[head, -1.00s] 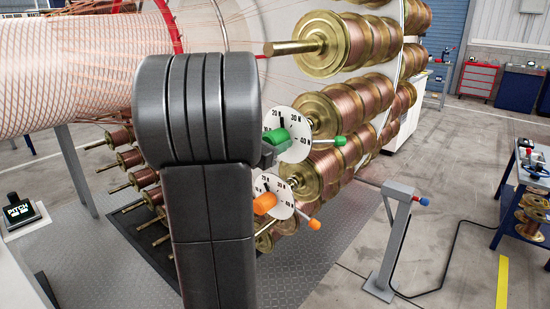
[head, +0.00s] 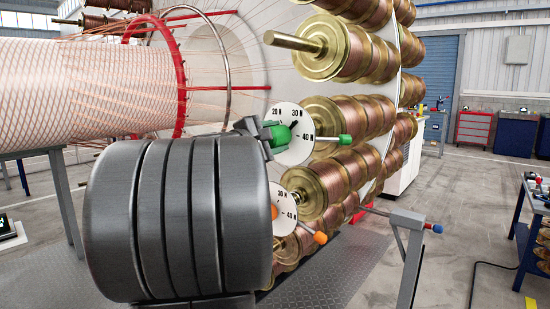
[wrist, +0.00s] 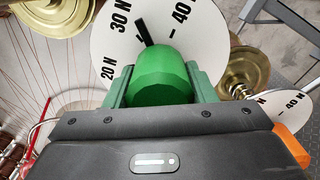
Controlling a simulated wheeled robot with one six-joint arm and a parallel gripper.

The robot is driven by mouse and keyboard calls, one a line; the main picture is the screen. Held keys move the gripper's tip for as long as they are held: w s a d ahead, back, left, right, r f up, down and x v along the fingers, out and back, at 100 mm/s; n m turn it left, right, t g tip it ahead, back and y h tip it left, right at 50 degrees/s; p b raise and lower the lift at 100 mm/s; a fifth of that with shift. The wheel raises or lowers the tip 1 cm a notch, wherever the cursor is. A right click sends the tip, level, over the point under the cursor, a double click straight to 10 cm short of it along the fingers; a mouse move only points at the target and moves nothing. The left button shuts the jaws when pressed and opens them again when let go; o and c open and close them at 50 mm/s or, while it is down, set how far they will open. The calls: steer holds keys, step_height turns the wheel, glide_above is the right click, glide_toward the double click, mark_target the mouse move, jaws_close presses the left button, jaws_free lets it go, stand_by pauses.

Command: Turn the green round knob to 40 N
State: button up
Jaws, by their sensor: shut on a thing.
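The green round knob (head: 283,137) sits on a white dial (head: 305,150) with black marks 20 N, 30 N and 40 N. In the wrist view the knob (wrist: 160,75) is between the two green-grey fingers of my gripper (wrist: 162,88), which is shut on it. The black pointer (wrist: 147,32) stands between 30 N and 40 N, nearer 30 N. In the head view my gripper (head: 267,137) reaches the knob from the left, and my arm hides part of the scene below it.
A second white dial (head: 286,197) with an orange knob (head: 275,214) is just below. Brass-flanged copper spools (head: 335,115) crowd the right side. A grey post (head: 410,255) stands at the lower right. A workbench (head: 530,215) is at the right edge.

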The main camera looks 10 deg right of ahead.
steer(key=m+b, duration=0.2)
steer(key=b, duration=0.1)
steer(key=m+b, duration=0.2)
steer(key=shift+f+m+b, duration=0.3)
steer(key=shift+f+b, duration=0.05)
steer(key=shift+b, duration=0.05)
steer(key=m+b, duration=0.4)
steer(key=shift+r, duration=0.35)
steer(key=o, duration=1)
steer(key=shift+c, duration=0.2)
steer(key=p+v, duration=0.1)
steer(key=v, duration=1.3)
